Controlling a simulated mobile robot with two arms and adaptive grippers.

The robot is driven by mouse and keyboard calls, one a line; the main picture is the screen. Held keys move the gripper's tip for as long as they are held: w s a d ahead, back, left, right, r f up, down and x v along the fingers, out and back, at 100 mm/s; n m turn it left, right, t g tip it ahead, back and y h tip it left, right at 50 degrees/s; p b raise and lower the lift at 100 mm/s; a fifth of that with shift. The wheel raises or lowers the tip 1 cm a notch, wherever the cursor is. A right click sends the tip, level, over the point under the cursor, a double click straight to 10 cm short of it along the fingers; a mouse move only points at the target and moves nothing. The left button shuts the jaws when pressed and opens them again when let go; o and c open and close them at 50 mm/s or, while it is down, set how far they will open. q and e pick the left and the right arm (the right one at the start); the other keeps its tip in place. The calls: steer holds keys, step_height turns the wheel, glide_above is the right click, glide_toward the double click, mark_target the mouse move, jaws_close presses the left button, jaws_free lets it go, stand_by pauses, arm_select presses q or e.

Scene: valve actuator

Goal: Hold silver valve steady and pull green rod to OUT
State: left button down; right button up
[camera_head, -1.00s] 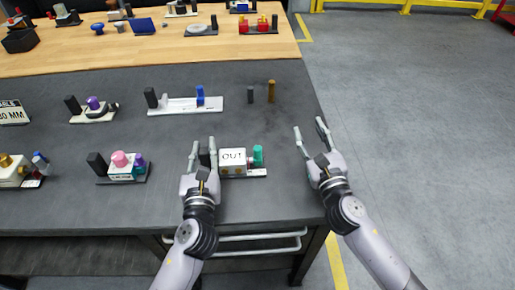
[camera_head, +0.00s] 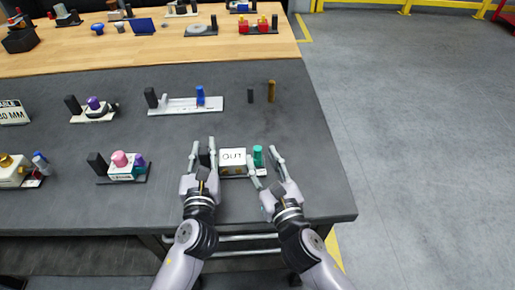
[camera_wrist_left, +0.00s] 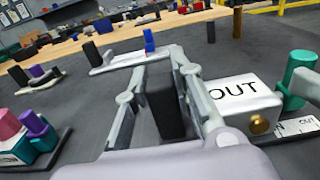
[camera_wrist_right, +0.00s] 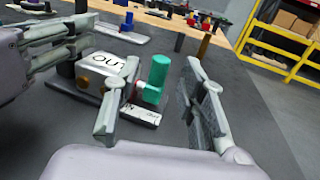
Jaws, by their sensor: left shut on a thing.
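The valve unit is a pale box marked OUT (camera_head: 233,157) with a brass knob on its front face. A green rod (camera_head: 258,155) stands at its right end and also shows in the right wrist view (camera_wrist_right: 156,76). At its left end is a black upright post (camera_wrist_left: 165,105). My left gripper (camera_head: 202,150) is shut on the black post, with one finger on each side of it. My right gripper (camera_head: 264,160) is open, its fingers spread with the green rod between them in the right wrist view; contact with the rod cannot be told.
Other small valve units stand on the dark table: one with a pink knob (camera_head: 120,160) to the left, and a white plate with a blue post (camera_head: 200,97) behind. A brown post (camera_head: 271,91) stands behind. The tabletop to the right is clear.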

mark_target(259, 153)
steer(key=shift+x, duration=2.15)
steer(key=shift+c, duration=0.3)
jaws_close()
